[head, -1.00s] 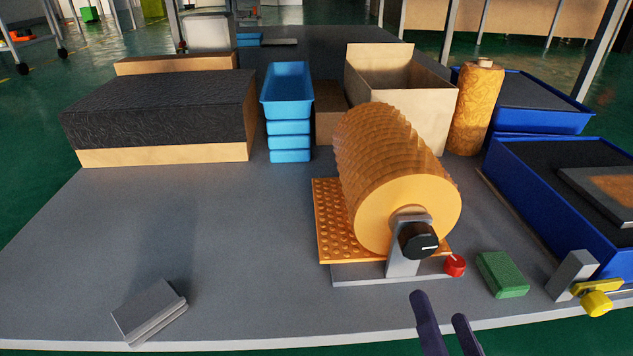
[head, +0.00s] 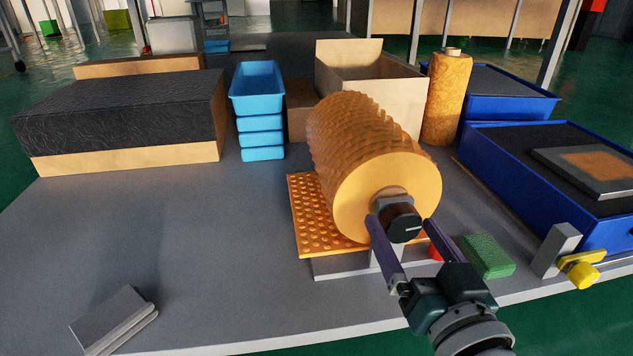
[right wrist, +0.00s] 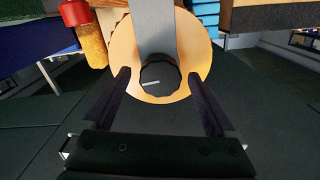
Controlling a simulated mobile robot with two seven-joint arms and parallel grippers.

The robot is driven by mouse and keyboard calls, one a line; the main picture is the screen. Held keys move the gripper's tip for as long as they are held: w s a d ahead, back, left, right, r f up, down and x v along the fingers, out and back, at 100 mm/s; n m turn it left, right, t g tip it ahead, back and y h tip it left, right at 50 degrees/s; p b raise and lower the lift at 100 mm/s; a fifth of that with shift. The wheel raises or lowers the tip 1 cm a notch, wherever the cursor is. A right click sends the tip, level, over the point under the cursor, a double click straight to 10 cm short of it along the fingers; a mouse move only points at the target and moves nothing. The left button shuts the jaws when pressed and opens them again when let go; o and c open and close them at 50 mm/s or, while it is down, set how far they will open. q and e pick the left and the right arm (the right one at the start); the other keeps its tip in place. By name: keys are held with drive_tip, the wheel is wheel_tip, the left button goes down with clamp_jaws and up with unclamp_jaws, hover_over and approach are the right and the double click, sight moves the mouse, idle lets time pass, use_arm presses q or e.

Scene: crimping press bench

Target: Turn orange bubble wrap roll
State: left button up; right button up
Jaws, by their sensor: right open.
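The orange bubble wrap roll (head: 365,165) lies on its stand, with a loose sheet of wrap hanging down onto the bench at its left. A black knob (head: 404,224) with a white line is on the roll's near end. In the right wrist view the knob (right wrist: 160,76) sits between the spread fingers (right wrist: 163,85), in front of the roll's round end (right wrist: 195,45). My left gripper is not in view.
A red object (head: 434,253) is partly hidden behind a right finger. Blue trays (head: 560,180) lie farther right. The bench's left front is mostly clear, except a grey block (head: 113,320).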

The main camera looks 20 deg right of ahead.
drive_tip(key=shift+w, duration=0.15)
drive_tip(key=shift+c, duration=0.4)
clamp_jaws()
idle(0.5)
